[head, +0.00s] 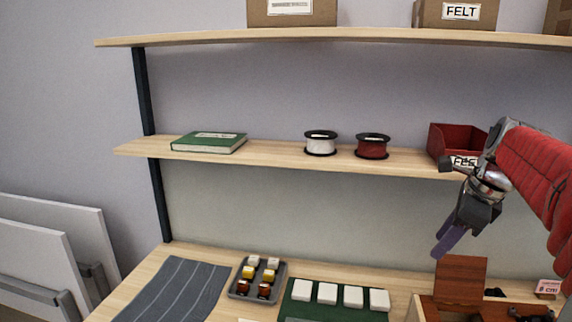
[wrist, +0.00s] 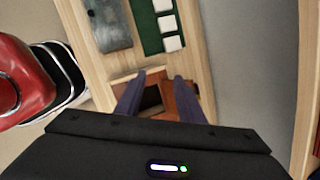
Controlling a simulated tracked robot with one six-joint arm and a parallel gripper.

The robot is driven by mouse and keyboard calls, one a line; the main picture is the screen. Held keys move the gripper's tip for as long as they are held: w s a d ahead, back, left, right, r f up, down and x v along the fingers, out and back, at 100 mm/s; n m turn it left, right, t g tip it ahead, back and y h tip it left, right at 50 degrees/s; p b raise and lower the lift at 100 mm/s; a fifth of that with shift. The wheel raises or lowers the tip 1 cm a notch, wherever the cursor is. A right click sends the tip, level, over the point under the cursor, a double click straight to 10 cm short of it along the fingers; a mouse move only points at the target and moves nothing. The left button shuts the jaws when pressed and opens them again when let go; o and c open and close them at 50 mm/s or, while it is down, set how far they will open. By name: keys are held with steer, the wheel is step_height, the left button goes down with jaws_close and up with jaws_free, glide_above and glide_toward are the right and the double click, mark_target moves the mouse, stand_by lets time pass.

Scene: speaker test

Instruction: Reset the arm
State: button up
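My arm, in a red sleeve, reaches in from the right side of the head view. My gripper (head: 447,243) hangs at its end with purple fingers pointing down and left, above the workbench (head: 222,256) and in front of the shelves. In the wrist view my gripper (wrist: 159,98) shows two fingers well apart with nothing held between them. A wooden box (wrist: 124,79) with an open lid lies below and beyond the fingers; it also shows in the head view, where its raised lid (head: 461,272) is just under my gripper.
The middle shelf (head: 270,152) holds a green book (head: 209,143), a white spool (head: 320,143), a red spool (head: 372,147) and a red bin (head: 452,140) close to my wrist. A grey tray (head: 238,290), a green mat (head: 330,310) with white blocks and a striped cloth (head: 172,290) lie on the bench.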

steer(key=s+a+f+n, duration=0.3)
steer(key=s+a+n, duration=0.3)
steer(key=s+n, duration=0.1)
steer(key=s+a+f+n+t+h, duration=0.1)
steer(key=s+a+f+n, duration=0.3)
steer(key=n, duration=0.5)
steer(key=s+a+f+n, duration=0.4)
steer(key=s+a+n, duration=0.4)
steer(key=s, duration=0.2)
steer(key=shift+s+a+n+t, duration=0.2)
steer(key=shift+s+n+t, duration=0.1)
steer(key=shift+n, duration=0.1)
steer(key=shift+c, duration=0.5)
